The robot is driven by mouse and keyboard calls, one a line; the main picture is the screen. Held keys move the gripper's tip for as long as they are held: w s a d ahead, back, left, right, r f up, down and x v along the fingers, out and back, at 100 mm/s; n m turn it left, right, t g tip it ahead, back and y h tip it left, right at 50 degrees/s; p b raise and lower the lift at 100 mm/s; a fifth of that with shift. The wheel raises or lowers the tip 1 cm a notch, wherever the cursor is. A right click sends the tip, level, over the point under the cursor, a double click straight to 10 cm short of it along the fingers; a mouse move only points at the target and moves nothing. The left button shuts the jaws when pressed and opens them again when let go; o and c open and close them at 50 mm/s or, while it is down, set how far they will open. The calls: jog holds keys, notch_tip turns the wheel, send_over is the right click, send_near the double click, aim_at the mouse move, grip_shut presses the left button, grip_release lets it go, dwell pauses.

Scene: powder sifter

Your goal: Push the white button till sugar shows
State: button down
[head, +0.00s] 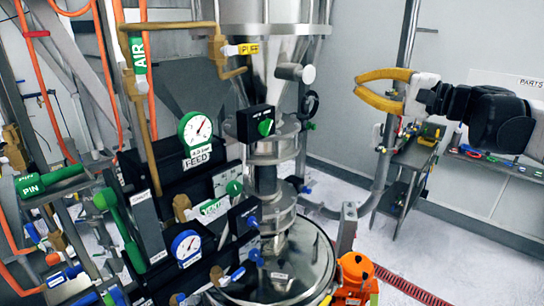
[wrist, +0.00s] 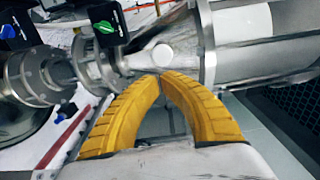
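The white button (head: 308,74) is a small round knob on a short steel stub at the right side of the steel sifter column (head: 270,150). In the wrist view the white button (wrist: 162,55) shows just beyond my fingertips, near the middle. My gripper (head: 356,86) has two yellow curved fingers and is to the right of the button in the head view, with a gap between. In the wrist view my gripper (wrist: 160,74) has its tips together with nothing between them. I cannot make out any sugar.
A black box with a green knob (head: 265,127) sits on the column below the button. Gauges, pipes and green levers (head: 120,230) crowd the left. A steel drum (head: 290,270) stands below, beside an orange object (head: 356,275). Floor (head: 450,250) at right is clear.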

aim_at(309, 78)
jog(key=m, duration=0.6)
jog(key=s+m+b, duration=0.1)
jog(key=m, duration=0.5)
jog(key=s+m+b, duration=0.1)
jog(key=m, duration=0.5)
jog(key=shift+s+d, duration=0.2)
jog(key=shift+a, duration=0.1)
jog(key=p+x, duration=0.3)
jog(key=x, duration=1)
jog(key=shift+w+a+f+p, duration=0.1)
jog(key=shift+w+a+p, duration=0.2)
jog(key=shift+p, duration=0.05)
